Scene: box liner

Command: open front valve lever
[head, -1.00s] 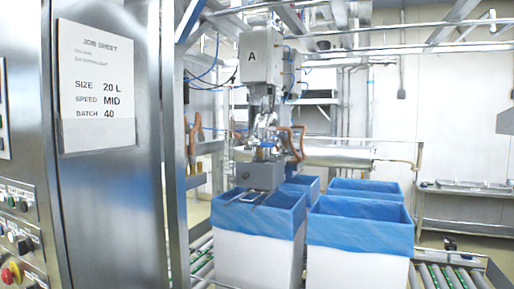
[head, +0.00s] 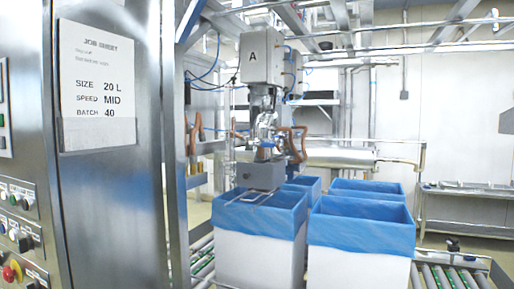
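A filling unit with a white box marked A (head: 262,62) stands over the front left lined box. Below it are a metal valve body (head: 266,130), a brown looped handle (head: 299,143) on its right side, and a grey block (head: 262,175) with a thin wire frame. The handle may be the front valve lever; I cannot tell for sure, nor whether it is open. Another brown handle (head: 195,135) shows further left. Neither of my grippers is in view.
Several white boxes with blue liners (head: 262,215) stand on a roller conveyor (head: 458,278). A steel cabinet with a job sheet (head: 97,85) and control buttons (head: 22,215) fills the left side. A metal table (head: 465,195) stands at the right.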

